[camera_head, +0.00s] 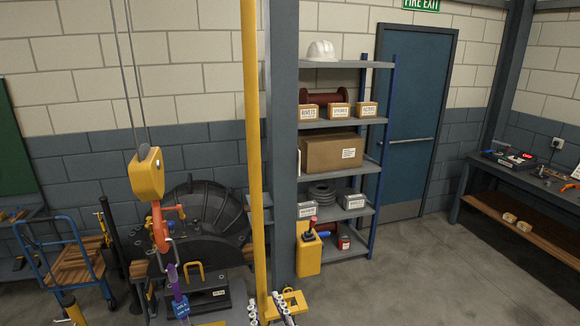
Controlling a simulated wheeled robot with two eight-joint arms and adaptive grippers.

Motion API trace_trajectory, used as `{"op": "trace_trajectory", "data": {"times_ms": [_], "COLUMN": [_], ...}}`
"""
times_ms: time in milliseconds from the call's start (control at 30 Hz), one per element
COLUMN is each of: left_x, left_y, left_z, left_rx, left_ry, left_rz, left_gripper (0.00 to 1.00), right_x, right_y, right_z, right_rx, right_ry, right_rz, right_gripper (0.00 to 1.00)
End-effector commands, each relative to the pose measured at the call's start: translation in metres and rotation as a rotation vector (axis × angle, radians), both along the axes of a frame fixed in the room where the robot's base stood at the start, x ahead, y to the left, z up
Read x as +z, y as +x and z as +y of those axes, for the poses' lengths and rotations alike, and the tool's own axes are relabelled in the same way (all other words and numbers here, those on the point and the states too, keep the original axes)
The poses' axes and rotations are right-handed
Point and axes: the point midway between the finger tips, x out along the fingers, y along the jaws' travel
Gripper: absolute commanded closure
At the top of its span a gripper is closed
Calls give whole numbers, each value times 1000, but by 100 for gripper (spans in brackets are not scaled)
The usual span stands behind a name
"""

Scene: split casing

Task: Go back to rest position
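My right gripper (264,297) shows at the bottom edge, just left of the middle. Its two light and dark fingers stand apart, with no object seen between them. The rest of that arm is below the picture. My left gripper is not in view. The dark ribbed casing (208,208) stands at the left, behind the hoist. The yellow hoist block (146,174) hangs on cables in front of it, with an orange hook (160,226). A shackle and a purple sling (174,280) with a blue tag hang below the hook.
A yellow post (252,130) and a grey column (284,160) rise near my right gripper. A yellow control box (307,256) stands beside the column. Shelving (342,124) is behind. A workbench (520,180) is at the right, a blue cart (68,264) at the left. Floor (440,275) is clear at right.

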Motion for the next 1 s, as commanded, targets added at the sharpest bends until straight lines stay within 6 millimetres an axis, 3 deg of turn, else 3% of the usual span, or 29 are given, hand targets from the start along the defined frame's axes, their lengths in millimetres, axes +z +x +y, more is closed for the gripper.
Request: {"op": "trace_trajectory", "data": {"times_ms": [267,367,500,600,700,800,1000], "left_x": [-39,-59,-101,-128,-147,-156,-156], "left_y": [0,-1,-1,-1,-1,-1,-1], "left_z": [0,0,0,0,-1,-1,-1], "left_rx": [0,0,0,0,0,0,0], "left_ry": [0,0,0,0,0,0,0], "left_rz": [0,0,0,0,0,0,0], "left_gripper": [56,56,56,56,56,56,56], "right_x": [-68,-106,-183,-236,-272,-289,-293], "right_y": [4,-2,-30,-59,-84,-99,-106], "right_z": [-79,-118,-181,-211,-225,-228,-228], "right_rx": [-166,-240,-349,-384,-383,-368,-354], "right_ry": [-44,-63,-77,-66,-42,-22,-12], "right_rz": [128,211,392,528,631,688,714], "right_gripper": [68,68,68,68,68,68,68]}}
